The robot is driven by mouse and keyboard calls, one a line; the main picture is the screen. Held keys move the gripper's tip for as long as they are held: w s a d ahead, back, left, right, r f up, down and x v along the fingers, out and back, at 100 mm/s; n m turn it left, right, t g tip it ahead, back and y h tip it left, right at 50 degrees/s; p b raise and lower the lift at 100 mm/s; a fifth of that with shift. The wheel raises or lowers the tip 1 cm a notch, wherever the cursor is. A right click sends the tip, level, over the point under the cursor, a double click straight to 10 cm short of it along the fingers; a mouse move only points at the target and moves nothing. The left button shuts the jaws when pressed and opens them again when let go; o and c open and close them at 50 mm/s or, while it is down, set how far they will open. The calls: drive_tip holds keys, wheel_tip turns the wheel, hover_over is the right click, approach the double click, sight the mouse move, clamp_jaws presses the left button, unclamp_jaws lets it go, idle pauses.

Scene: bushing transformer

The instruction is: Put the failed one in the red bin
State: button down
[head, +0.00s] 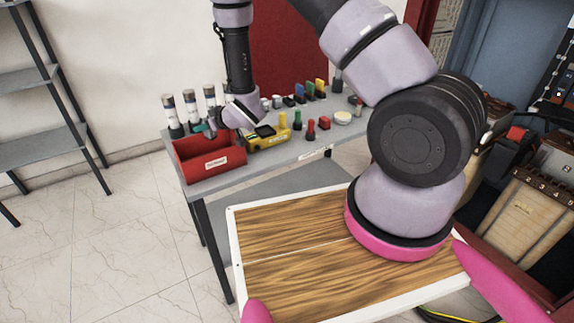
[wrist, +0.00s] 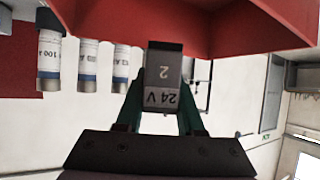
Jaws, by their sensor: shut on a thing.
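My gripper (head: 203,127) is over the back left part of the red bin (head: 214,163), which has a white label on its front and stands at the left end of the grey bench. In the wrist view my gripper's green fingers (wrist: 162,100) are shut on a dark grey block (wrist: 162,72) marked "24 V" and "2". The red bin's wall (wrist: 230,30) shows along the top of that view, close to the block. I cannot tell whether the block touches the bin. The bin's inside is mostly hidden.
Several white fuse cylinders (head: 190,106) stand behind the bin and also show in the wrist view (wrist: 88,65). A yellow holder (head: 270,138) sits just right of the bin. Several small coloured parts (head: 311,130) stand further right. A wooden-topped surface (head: 300,235) is in front.

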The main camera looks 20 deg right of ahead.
sight(206, 134)
drive_tip(key=shift+f, duration=1.55)
drive_tip(key=shift+c, duration=2.2)
unclamp_jaws()
drive_tip(key=shift+d, duration=0.1)
drive_tip(key=v, duration=1)
drive_tip(key=shift+s+d, duration=0.15)
drive_tip(key=shift+s, duration=0.15)
drive_tip(key=shift+r, duration=0.1)
